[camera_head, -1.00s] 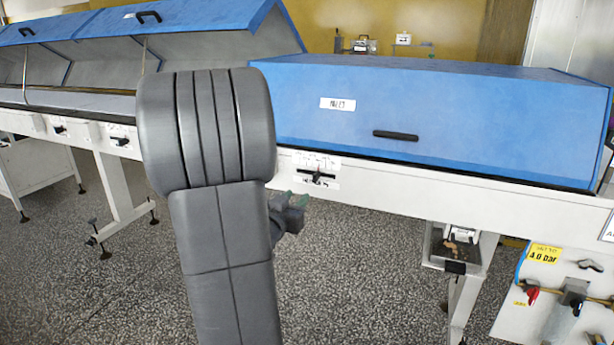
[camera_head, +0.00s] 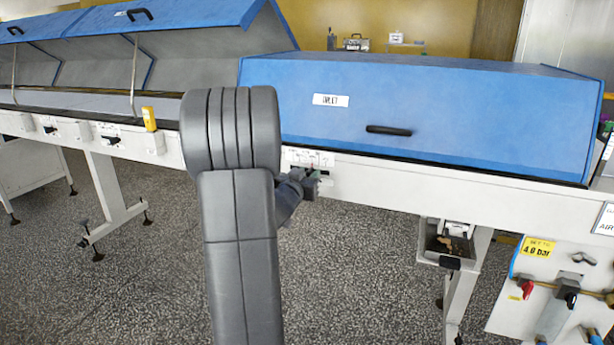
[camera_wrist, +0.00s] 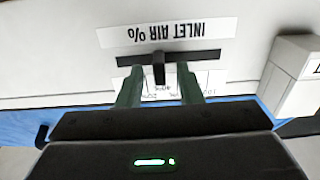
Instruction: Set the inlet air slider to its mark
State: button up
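The inlet air slider is a black knob (camera_wrist: 158,68) on a dark horizontal slot (camera_wrist: 205,57), under a white strip reading "INLET AIR %" (camera_wrist: 167,32), upside down in the wrist view. A white scale card (camera_wrist: 215,80) with printed numbers lies along the slot, partly hidden by my gripper; I cannot make out the mark. My gripper (camera_wrist: 160,72) is open, with one green finger on each side of the knob and gaps between. In the head view my gripper (camera_head: 305,183) is at the white rail, covering most of the slider below its label (camera_head: 308,158).
A blue hood labelled "INLET" (camera_head: 440,105) sits closed above the rail (camera_head: 420,190). A white box (camera_wrist: 298,75) projects from the panel at right in the wrist view. A yellow object (camera_head: 149,118) stands on the rail at left. An air panel (camera_head: 550,290) stands at lower right.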

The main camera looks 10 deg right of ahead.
grip_shut()
jog(key=shift+w+a+r+p, duration=0.1)
jog(key=shift+w+a+p, duration=0.25)
jog(key=shift+a+p, duration=0.25)
jog(key=shift+w+a, duration=0.2)
jog(key=shift+a, duration=0.05)
grip_release()
